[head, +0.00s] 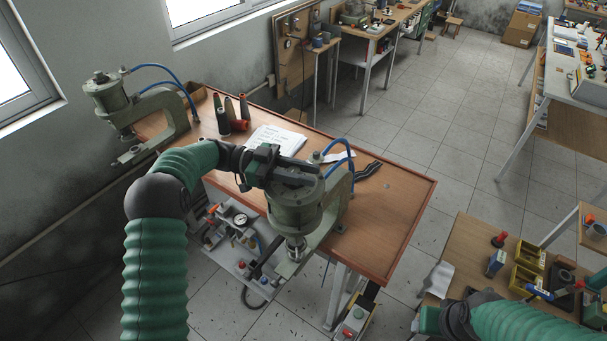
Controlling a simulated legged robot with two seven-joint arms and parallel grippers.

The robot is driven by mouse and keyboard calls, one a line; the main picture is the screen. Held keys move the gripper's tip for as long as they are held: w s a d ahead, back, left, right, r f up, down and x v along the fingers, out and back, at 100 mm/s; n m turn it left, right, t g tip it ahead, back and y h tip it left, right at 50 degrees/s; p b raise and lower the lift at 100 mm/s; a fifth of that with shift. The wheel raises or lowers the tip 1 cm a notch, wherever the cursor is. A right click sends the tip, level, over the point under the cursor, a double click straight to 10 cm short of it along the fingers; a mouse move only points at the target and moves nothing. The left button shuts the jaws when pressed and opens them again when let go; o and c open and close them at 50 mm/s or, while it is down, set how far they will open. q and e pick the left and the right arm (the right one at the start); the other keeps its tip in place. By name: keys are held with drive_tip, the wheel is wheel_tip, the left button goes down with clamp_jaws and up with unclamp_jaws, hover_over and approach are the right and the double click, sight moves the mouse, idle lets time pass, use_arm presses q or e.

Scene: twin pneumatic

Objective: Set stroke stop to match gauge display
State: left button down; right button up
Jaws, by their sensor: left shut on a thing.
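Two grey-green pneumatic presses stand at the wooden bench. The far press (108,97) is at the left, with its top knob (99,77) in plain view. The near press (295,212) is at the bench's front edge. My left gripper (292,172) is at the top of the near press and shut on its stroke stop, which is mostly hidden under the fingers. A round white-faced gauge (240,219) sits on the panel below the bench; its reading is too small to tell. My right gripper (430,321) is low at the right, its fingers not clear.
Blue hoses (340,150) arch over both presses. A side table (465,245) with yellow bins (526,268) stands at the lower right.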

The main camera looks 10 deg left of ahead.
use_arm(q)
drive_tip(key=shift+s+d+f+m+g, duration=0.1)
drive_tip(key=shift+f+m+g, duration=0.2)
drive_tip(key=shift+g, duration=0.2)
use_arm(e)
drive_tip(key=shift+f, duration=0.2)
use_arm(q)
drive_tip(key=c, duration=1.5)
unclamp_jaws()
drive_tip(key=shift+c, duration=0.2)
drive_tip(key=o, duration=0.4)
drive_tip(key=shift+d+r, duration=0.1)
drive_tip(key=shift+w+d, duration=0.1)
drive_tip(key=shift+w, duration=0.1)
use_arm(e)
drive_tip(key=shift+w+d+f, duration=0.1)
drive_tip(key=shift+w+d, duration=0.1)
drive_tip(key=shift+d, duration=0.05)
use_arm(q)
drive_tip(key=shift+s+r, duration=0.1)
drive_tip(key=shift+r, duration=0.05)
use_arm(e)
drive_tip(key=shift+s, duration=0.1)
